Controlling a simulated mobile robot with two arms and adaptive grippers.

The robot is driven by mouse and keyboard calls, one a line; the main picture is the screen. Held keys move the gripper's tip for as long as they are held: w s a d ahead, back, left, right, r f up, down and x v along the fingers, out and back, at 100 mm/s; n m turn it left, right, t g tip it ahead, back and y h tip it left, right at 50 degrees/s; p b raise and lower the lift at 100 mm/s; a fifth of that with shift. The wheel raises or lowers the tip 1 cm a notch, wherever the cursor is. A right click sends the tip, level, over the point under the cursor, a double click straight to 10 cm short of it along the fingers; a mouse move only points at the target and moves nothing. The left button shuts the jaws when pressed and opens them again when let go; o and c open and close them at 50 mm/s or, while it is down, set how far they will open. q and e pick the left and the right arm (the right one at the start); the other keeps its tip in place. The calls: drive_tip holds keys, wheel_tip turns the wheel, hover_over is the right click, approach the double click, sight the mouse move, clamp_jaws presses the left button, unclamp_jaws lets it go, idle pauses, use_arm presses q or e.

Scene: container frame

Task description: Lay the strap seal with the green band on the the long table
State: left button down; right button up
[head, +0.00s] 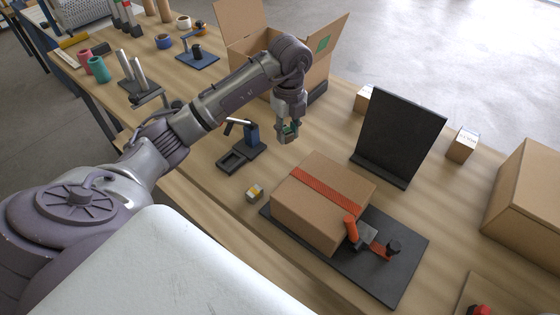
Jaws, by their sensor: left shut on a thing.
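My left gripper (288,134) reaches out over the long table (328,125) and points down. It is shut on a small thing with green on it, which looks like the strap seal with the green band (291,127). The fingers hide most of the seal. The gripper is above the table behind the strapped carton; the exact height is hard to tell. My right gripper is not in view.
A carton with a red strap (318,188) sits on a black mat (395,275) with a strapping tool (372,244). A black upright panel (402,132) stands to the right, an open box (240,30) behind. A dark scanner stand (243,148) is left of the gripper.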

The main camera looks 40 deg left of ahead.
sight(283, 165)
use_arm(q)
drive_tip(key=n, duration=0.1)
drive_tip(key=a+f+n, duration=0.1)
drive_tip(key=n, duration=0.1)
drive_tip(key=shift+a, duration=0.1)
drive_tip(key=shift+s+a+f+n, duration=0.1)
drive_tip(key=shift+f+n, duration=0.2)
drive_tip(key=shift+n, duration=0.1)
wheel_tip(283, 165, down, 9)
drive_tip(key=shift+r+p, duration=0.15)
drive_tip(key=shift+p, duration=0.9)
drive_tip(key=shift+f, duration=0.4)
drive_tip(key=shift+f, duration=0.2)
drive_tip(key=c, duration=0.9)
unclamp_jaws()
drive_tip(key=shift+r, duration=0.1)
